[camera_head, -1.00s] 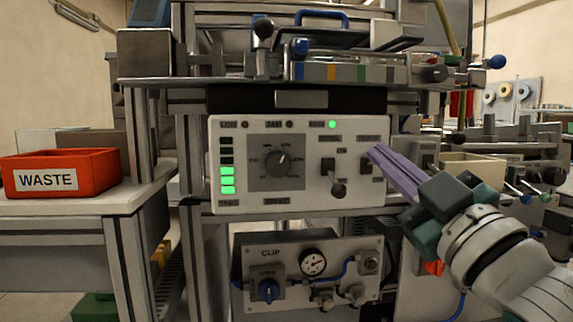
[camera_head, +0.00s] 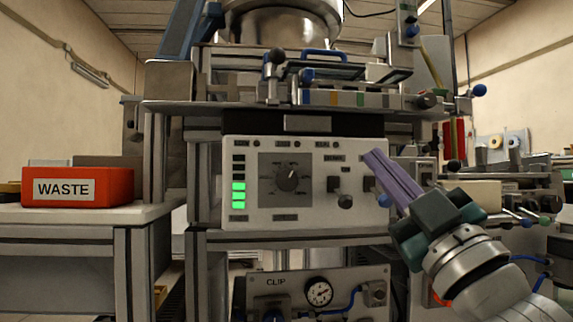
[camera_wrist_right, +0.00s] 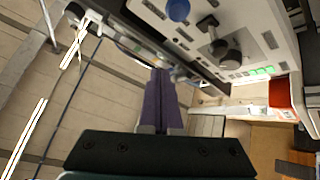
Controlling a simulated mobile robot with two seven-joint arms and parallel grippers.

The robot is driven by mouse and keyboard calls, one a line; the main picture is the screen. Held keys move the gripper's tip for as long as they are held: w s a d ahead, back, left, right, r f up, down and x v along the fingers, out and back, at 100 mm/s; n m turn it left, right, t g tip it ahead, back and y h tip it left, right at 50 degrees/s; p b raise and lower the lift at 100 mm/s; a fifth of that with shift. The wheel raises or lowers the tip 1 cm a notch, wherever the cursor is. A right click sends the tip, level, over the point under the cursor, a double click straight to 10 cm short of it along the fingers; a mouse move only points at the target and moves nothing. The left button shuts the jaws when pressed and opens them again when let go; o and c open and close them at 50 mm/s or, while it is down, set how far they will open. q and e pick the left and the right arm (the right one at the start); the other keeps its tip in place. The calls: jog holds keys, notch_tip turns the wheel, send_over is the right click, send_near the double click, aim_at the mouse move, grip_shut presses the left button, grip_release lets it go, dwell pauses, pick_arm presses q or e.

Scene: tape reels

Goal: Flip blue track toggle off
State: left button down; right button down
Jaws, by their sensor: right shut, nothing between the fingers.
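The white control panel (camera_head: 240,215) faces me in the middle of the head view. A blue toggle (camera_head: 369,184) sits at its right side, partly behind my right gripper. Its blue knob (camera_wrist_right: 178,10) shows at the top of the wrist view, beside a dark toggle (camera_wrist_right: 225,50). The dark toggle also shows in the head view (camera_head: 344,201). My right gripper (camera_head: 372,155) is shut and empty, its purple fingers slanting up in front of the panel's right edge. In the wrist view the fingertips (camera_wrist_right: 160,72) look apart from the blue knob. My left gripper is out of view.
A dial (camera_head: 287,178) and lit green level bars (camera_head: 238,195) are on the panel. The top lamps (camera_head: 336,146) look dark. A shelf with fixtures overhangs the panel. The CLIP unit (camera_head: 318,291) stands below, the red WASTE bin (camera_head: 110,187) at left.

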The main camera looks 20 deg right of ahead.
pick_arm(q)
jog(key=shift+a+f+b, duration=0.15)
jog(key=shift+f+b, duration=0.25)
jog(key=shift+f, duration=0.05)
pick_arm(e)
jog(key=w+f+v, duration=0.1)
jog(key=v, duration=0.9)
jog(key=shift+d+f, duration=0.15)
jog(key=shift+f, duration=0.1)
jog(key=shift+w, duration=0.15)
